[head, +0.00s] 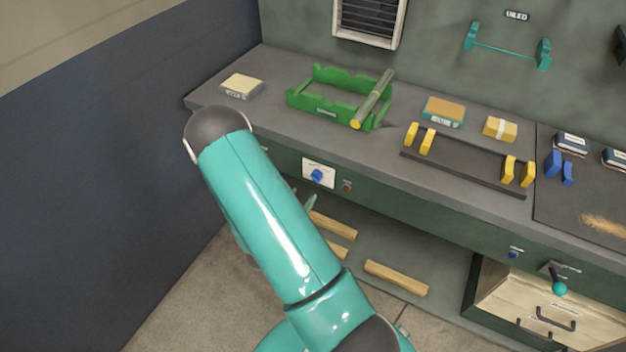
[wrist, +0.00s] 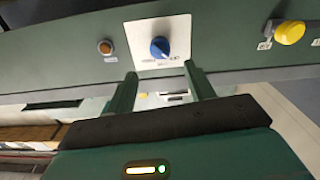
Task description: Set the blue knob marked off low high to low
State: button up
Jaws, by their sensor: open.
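The blue knob (head: 316,176) sits on a white plate (head: 327,167) on the green front of the bench. In the wrist view the knob (wrist: 160,47) is near the top middle, on its white plate (wrist: 142,31). The lettering on the plate is too small to read, and I cannot tell which mark the knob points to. My gripper (wrist: 161,73) is open and empty. Its two fingers point at the panel, with the knob ahead of the gap between them and apart from both. In the head view my arm mostly hides the gripper.
A small reddish button (head: 347,186) sits beside the plate; the wrist view shows it orange-brown (wrist: 105,47). The bench top (head: 275,119) overhangs the panel. Wood bars (head: 396,278) lie on the shelf below.

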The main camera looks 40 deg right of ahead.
aim_at(314, 180)
jog(key=x, duration=0.8)
jog(key=shift+d, duration=0.1)
jog(key=c, duration=1)
jog(key=shift+m, duration=0.3)
jog(key=m, duration=0.4)
jog(key=shift+s+m, duration=0.1)
jog(key=shift+m, duration=1.9)
jog(key=shift+f, duration=0.1)
